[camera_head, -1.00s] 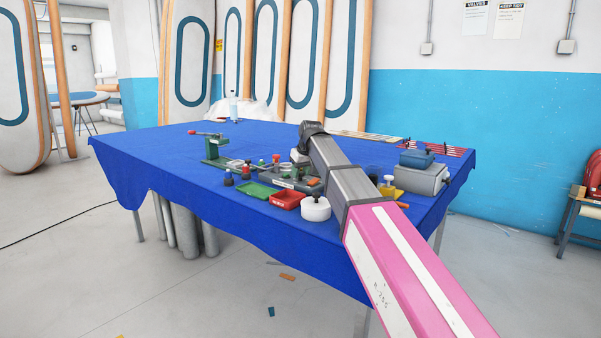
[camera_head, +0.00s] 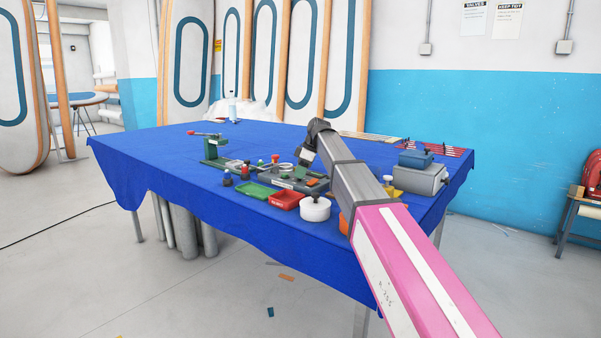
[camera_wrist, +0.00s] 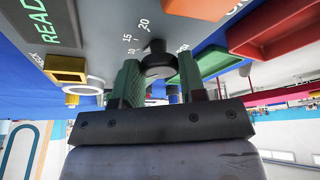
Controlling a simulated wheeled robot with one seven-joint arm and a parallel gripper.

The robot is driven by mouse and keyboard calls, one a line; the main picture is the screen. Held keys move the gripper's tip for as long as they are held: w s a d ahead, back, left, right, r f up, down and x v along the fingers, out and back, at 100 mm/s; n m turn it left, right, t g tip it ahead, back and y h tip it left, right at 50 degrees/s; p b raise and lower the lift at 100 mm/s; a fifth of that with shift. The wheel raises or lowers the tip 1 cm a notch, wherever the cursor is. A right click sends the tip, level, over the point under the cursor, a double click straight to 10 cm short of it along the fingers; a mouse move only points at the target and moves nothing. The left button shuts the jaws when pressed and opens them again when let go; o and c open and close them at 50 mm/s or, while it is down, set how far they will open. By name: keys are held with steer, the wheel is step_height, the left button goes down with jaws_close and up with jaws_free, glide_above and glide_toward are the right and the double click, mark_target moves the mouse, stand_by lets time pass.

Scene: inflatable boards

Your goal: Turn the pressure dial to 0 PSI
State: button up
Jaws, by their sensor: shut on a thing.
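The pressure dial (camera_wrist: 157,63) is a dark round knob on a grey panel (camera_wrist: 100,25) marked with numbers such as 15 and 20, in the wrist view. My gripper (camera_wrist: 160,78) has its green-padded fingers on either side of the dial and is shut on it. The exact pointer setting is hard to read, as the picture is tilted and the fingers cover part of the scale. In the head view the panel (camera_head: 292,185) lies on the blue table, partly behind my arm, and the dial itself is hidden.
A red tray (camera_head: 284,201), a green tray (camera_head: 256,191) and a white round pot (camera_head: 315,209) stand along the near edge of the blue-covered table (camera_head: 160,160). A green stand (camera_head: 213,150) is to the left. The table's left part is clear.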

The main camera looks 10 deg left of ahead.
steer(key=n+g, duration=0.1)
steer(key=n, duration=0.2)
steer(key=n+g+h, duration=0.1)
steer(key=n, duration=0.2)
steer(key=shift+w, duration=0.15)
steer(key=shift+n, duration=0.4)
steer(key=o, duration=0.9)
steer(key=v, duration=1)
steer(key=shift+w+r, duration=0.3)
steer(key=shift+r, duration=0.05)
steer(key=shift+s, duration=0.1)
